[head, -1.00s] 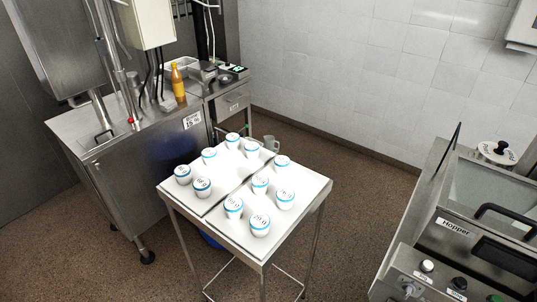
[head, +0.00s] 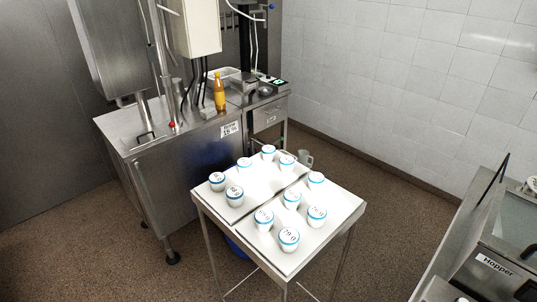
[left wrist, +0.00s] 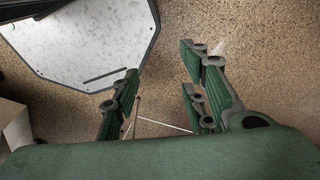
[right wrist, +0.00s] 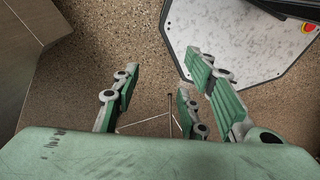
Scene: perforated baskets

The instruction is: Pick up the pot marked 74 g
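Several white pots with blue bands and dark lid markings stand upright on a small white-topped table in the head view. They include a front pot (head: 289,240), one to its left (head: 264,220), one to its right (head: 317,217), and a left pair (head: 217,181) and (head: 234,196). The markings are too small to read surely, so I cannot tell which pot is 74 g. My left gripper (left wrist: 160,78) is open and empty above the floor in the left wrist view. My right gripper (right wrist: 160,80) is open and empty in the right wrist view. Neither shows in the head view.
The table (head: 340,222) has thin metal legs. A steel cabinet (head: 180,175) with an orange bottle (head: 219,92) stands behind left. A jug (head: 305,160) shows behind the table. The hopper machine (head: 500,262) is at right. Brown floor lies free between table and machine.

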